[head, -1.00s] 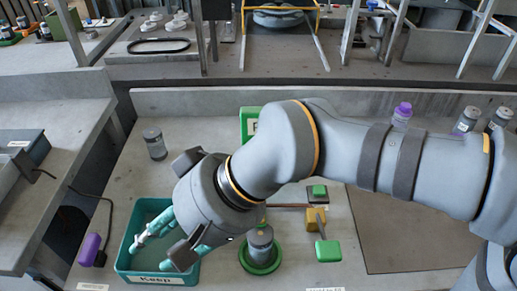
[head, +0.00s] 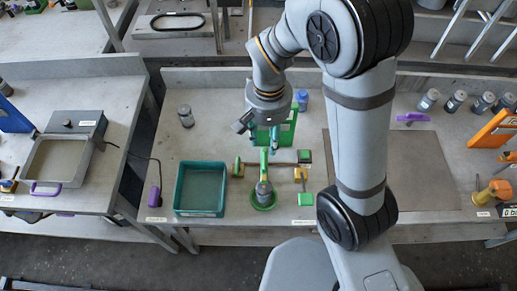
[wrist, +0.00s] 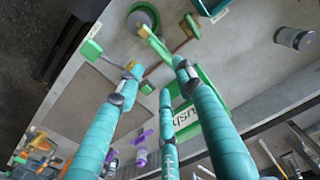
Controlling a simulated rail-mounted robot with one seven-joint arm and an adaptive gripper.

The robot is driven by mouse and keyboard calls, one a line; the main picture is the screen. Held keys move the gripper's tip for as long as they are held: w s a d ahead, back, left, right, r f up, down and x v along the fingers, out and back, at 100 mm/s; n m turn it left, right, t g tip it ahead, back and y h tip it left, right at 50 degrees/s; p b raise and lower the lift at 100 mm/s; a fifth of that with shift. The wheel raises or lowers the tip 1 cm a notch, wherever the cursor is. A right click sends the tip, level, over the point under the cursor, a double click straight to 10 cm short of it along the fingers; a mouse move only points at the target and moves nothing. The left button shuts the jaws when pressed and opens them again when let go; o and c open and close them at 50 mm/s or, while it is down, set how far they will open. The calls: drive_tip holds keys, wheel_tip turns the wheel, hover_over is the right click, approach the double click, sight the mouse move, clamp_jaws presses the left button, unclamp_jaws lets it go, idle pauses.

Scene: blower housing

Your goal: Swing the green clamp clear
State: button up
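The green clamp (head: 264,162) shows in the head view as a narrow green bar reaching back from the top of the grey housing (head: 263,188), which sits in a green ring (head: 263,205). In the wrist view the clamp (wrist: 157,45) points from the housing toward my fingers. My gripper (head: 264,146) points down just behind the clamp's far end. Its teal fingers are spread in the wrist view (wrist: 158,76), with nothing clearly held. The bar's end lies close to one fingertip; I cannot tell if they touch.
A yellow block (head: 240,171) stands left of the clamp; another yellow block (head: 300,174) with a green pad (head: 305,199) stands right. A green labelled panel (head: 287,128) stands behind. A teal bin (head: 200,190) is at left, empty. A bare mat (head: 420,170) lies at right.

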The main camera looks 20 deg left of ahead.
sight(266, 158)
wheel_tip(266, 158, down, 10)
drive_tip(key=shift+f, duration=0.1)
idle(0.4)
drive_tip(key=shift+c, duration=1.1)
clamp_jaws()
